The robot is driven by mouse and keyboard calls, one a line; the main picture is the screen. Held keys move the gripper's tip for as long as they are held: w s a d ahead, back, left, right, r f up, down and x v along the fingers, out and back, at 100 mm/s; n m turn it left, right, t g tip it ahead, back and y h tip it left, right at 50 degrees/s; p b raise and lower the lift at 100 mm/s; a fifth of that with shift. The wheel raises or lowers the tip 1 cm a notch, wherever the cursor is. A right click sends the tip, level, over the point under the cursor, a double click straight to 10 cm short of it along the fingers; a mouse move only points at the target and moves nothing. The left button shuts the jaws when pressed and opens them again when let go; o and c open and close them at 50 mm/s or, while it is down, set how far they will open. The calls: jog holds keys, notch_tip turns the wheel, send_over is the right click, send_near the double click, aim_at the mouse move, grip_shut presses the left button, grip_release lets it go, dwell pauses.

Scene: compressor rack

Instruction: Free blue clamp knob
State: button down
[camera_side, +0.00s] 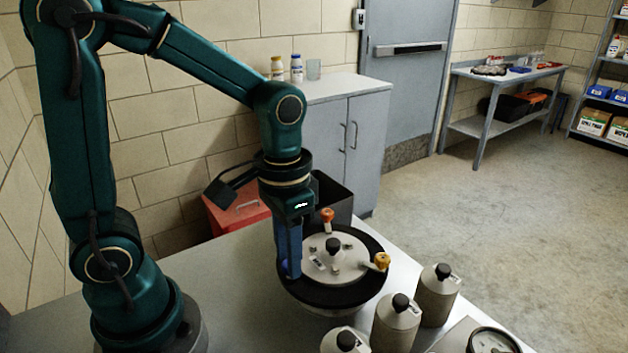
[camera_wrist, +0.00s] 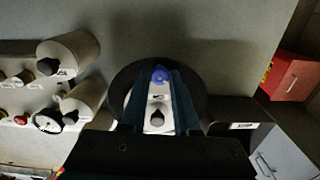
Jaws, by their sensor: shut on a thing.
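My gripper (camera_side: 290,272) points straight down at the left edge of a round pot with a pale lid (camera_side: 320,262) and a wide black rim (camera_side: 345,296). In the wrist view, the blue clamp knob (camera_wrist: 160,75) sits between the tips of my two fingers, and they are shut on it. In the side view the fingers hide most of the blue knob. An orange knob (camera_side: 327,215) and a yellow knob (camera_side: 382,261) stand at the lid's edge. A black centre knob (camera_side: 333,246) tops the lid and also shows between my fingers in the wrist view (camera_wrist: 157,118).
Several grey bottles with black caps (camera_side: 397,322) stand on the bench right of the pot, near a round gauge (camera_side: 492,342). A dark open bin (camera_side: 331,196) and a red box (camera_side: 238,212) are behind the pot. Bare bench lies left of the pot.

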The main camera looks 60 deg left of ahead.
jog(key=n, duration=0.3)
jog(key=shift+n, duration=2)
jog(key=c, duration=0.7)
grip_release()
jog(key=shift+o, duration=0.2)
jog(key=shift+r, duration=2.6)
